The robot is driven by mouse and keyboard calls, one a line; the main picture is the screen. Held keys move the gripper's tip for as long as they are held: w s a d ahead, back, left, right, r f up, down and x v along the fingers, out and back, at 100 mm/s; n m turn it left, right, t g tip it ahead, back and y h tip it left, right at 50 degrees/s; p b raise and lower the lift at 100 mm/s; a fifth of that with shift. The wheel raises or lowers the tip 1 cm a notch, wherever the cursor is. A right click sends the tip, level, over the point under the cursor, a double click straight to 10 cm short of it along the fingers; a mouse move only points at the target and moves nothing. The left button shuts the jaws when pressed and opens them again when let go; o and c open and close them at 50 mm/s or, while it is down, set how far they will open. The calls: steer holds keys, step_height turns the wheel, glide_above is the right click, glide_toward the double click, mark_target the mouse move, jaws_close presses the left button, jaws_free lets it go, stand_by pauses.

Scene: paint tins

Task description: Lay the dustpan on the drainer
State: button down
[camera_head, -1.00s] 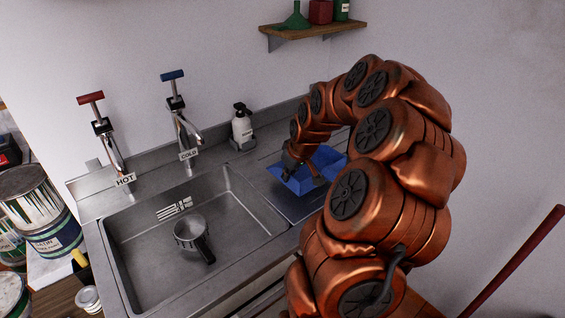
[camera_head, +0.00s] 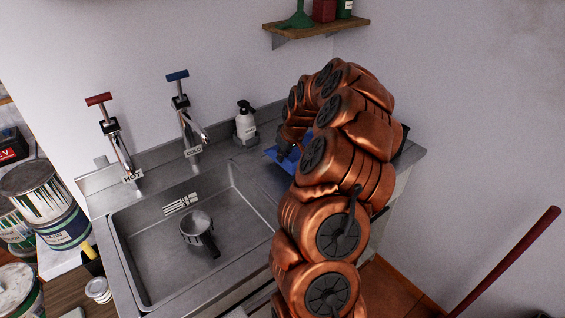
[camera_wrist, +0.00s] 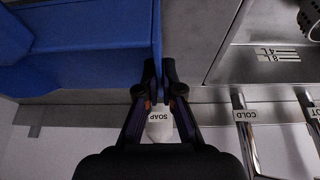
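The blue dustpan (camera_wrist: 85,45) fills the upper left of the wrist view. Its thin side wall runs between the two fingertips of my gripper (camera_wrist: 160,82), which is shut on it. In the head view the dustpan (camera_head: 277,154) is mostly hidden behind my arm; a blue corner shows over the drainer (camera_head: 262,178), right of the sink basin. My gripper (camera_head: 284,148) is there too, largely covered by the arm. I cannot tell whether the dustpan touches the drainer or hangs just above it.
The sink basin (camera_head: 150,250) holds a strainer-like cup (camera_head: 196,228) with a dark handle. A soap bottle (camera_head: 245,122) stands behind the drainer, near the cold tap (camera_head: 188,120); the hot tap (camera_head: 115,140) is further left. Paint tins (camera_head: 45,205) crowd the left. A shelf (camera_head: 315,30) hangs above.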

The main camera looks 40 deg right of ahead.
mark_target(282, 165)
step_height(282, 165, down, 2)
steer(key=shift+f+p, duration=0.2)
steer(key=shift+p, duration=0.75)
steer(key=shift+w+f, duration=0.1)
steer(key=shift+f, duration=0.45)
steer(key=shift+f, duration=0.2)
steer(key=c, duration=1.3)
jaws_free()
steer(key=shift+r, duration=0.2)
steer(key=b+v, duration=0.4)
steer(key=v, duration=0.8)
